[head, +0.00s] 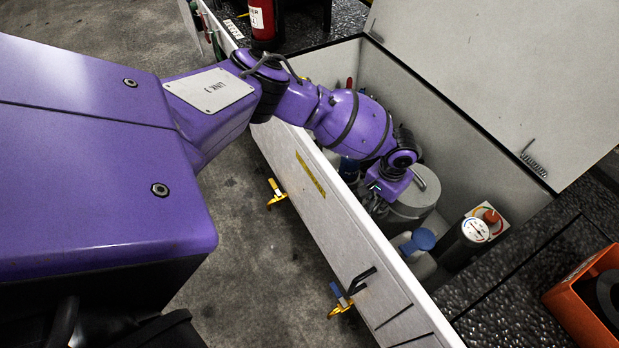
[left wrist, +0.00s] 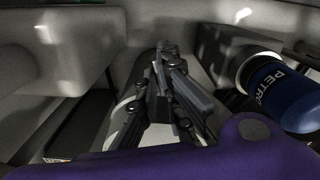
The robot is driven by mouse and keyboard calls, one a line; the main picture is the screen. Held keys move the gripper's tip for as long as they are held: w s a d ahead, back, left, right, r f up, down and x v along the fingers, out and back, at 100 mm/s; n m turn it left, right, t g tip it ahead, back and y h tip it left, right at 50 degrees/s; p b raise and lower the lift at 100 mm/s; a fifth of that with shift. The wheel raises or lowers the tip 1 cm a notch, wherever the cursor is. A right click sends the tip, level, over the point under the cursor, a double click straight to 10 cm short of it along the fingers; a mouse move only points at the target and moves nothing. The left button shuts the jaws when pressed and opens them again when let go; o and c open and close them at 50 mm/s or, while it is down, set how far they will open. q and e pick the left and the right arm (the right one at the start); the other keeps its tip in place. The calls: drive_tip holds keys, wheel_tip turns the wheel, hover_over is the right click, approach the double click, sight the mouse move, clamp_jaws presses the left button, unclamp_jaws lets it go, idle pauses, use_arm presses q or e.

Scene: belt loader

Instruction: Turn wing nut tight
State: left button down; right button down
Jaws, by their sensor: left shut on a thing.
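My left arm reaches over the near white wall into an open bin, with the left gripper (head: 376,196) low inside beside a grey canister (head: 416,196). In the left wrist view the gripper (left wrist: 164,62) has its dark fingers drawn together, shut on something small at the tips. The fingers hide this part; the wing nut cannot be made out apart from them, and its turn cannot be told. A pale rounded surface lies behind and below the fingertips. My right gripper is not in view.
The bin's white near wall (head: 322,190) has yellow fittings (head: 277,192) and a black handle outside. A round gauge (head: 475,230) and blue-topped container (head: 420,240) stand inside. A blue bottle (left wrist: 280,92) is close right of the fingers. An orange box (head: 590,300) sits at right.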

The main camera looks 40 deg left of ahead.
use_arm(q)
drive_tip(key=shift+m, duration=0.8)
drive_tip(key=c, duration=1.9)
unclamp_jaws()
wheel_tip(320, 180, up, 12)
